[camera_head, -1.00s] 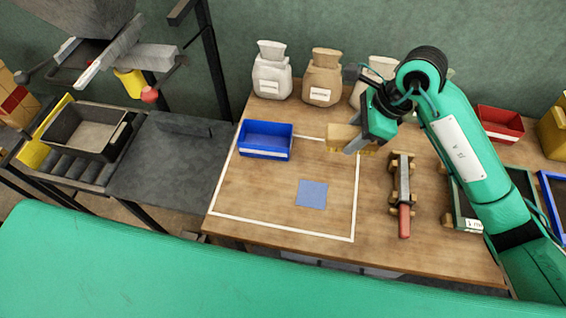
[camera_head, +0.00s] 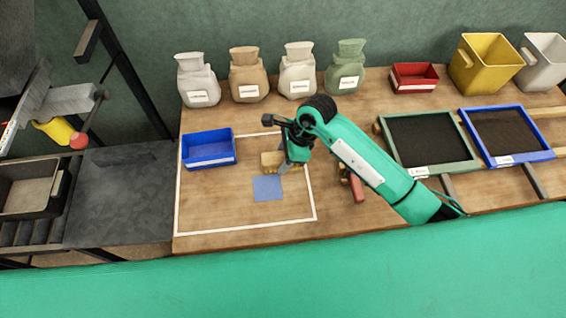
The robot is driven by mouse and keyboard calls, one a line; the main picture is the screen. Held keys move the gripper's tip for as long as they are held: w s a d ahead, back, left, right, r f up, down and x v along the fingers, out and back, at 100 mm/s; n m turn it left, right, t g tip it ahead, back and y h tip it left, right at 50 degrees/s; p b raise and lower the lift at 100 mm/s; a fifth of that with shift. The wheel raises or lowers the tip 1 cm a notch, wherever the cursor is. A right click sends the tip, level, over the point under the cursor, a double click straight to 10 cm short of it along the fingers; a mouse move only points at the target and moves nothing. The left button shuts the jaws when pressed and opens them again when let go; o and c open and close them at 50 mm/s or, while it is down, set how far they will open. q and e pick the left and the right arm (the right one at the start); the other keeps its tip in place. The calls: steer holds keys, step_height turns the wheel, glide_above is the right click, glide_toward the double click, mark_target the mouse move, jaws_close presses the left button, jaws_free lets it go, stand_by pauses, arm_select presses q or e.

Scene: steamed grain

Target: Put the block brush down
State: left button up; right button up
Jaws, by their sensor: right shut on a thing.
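The block brush (camera_head: 270,159) is a light wooden block with pale yellow bristles below. My right gripper (camera_head: 284,166) is shut on it, inside the white outlined area of the table and just above the blue square (camera_head: 267,188). I cannot tell whether the bristles touch the table. My left gripper is not in view.
A blue bin (camera_head: 208,148) stands to the left in the outlined area. A tool with a red handle (camera_head: 357,188) lies to the right, partly under my arm. Several sacks (camera_head: 248,75) line the back. Framed dark trays (camera_head: 428,138) stand at right. The outlined area's front is clear.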

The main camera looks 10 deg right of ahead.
step_height(320, 180, down, 4)
steer(key=shift+f+p, duration=0.1)
steer(key=shift+p, duration=0.35)
steer(key=shift+f, duration=0.2)
steer(key=o, duration=0.9)
